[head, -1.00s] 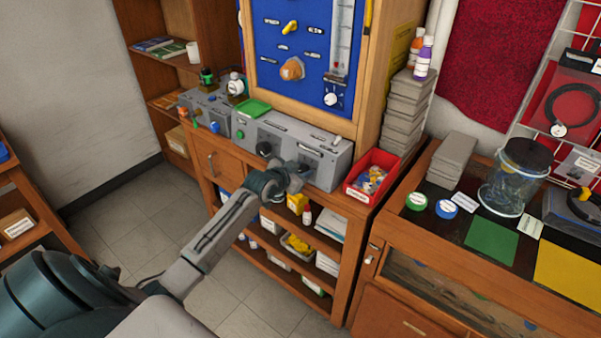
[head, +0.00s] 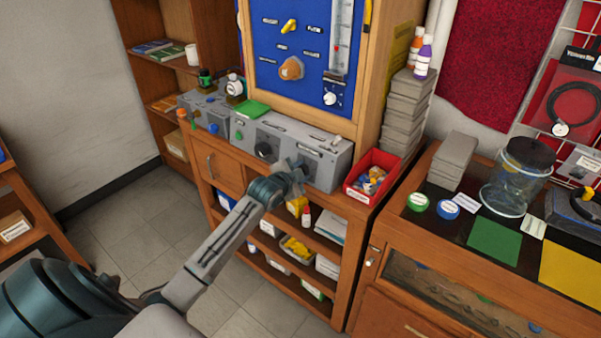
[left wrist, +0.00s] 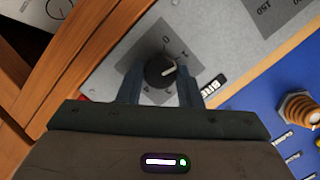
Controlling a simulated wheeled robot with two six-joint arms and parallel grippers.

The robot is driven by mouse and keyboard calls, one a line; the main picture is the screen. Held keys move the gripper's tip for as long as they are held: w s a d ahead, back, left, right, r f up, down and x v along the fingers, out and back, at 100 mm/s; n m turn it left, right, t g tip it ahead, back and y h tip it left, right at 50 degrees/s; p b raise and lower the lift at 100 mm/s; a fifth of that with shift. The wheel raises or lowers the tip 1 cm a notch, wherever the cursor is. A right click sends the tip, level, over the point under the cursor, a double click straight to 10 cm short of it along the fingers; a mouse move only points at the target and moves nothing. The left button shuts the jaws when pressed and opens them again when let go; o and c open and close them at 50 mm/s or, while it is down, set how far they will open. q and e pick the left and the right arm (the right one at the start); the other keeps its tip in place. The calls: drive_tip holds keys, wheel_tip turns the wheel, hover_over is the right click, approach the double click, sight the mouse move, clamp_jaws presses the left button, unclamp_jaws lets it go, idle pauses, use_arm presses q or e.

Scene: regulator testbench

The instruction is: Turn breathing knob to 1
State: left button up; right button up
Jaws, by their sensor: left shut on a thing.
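My left gripper (head: 292,170) is at the front of the right-hand grey console (head: 330,148), below the blue panel. In the left wrist view, the black round knob (left wrist: 160,72) sits between the two fingers of my left gripper (left wrist: 160,88), which are shut on its sides. The knob's white pointer line points right and slightly up in that view. A darker dial plate (left wrist: 181,49) behind it bears small numerals, with a 0 and a 1 on the upper side. In the head view the gripper hides this knob. My right gripper is not in view.
Another black knob (head: 264,149) is on the console left of the gripper. A red bin (head: 362,190) stands to its right. The blue panel (head: 270,60) with an orange knob (head: 291,68) rises behind. Shelves with bottles and boxes are below.

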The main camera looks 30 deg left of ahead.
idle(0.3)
use_arm(q)
drive_tip(key=o, duration=1)
drive_tip(key=shift+s, duration=0.1)
drive_tip(key=b+v, duration=0.2)
drive_tip(key=v, duration=0.8)
drive_tip(key=shift+s+r, duration=0.1)
drive_tip(key=shift+s, duration=0.25)
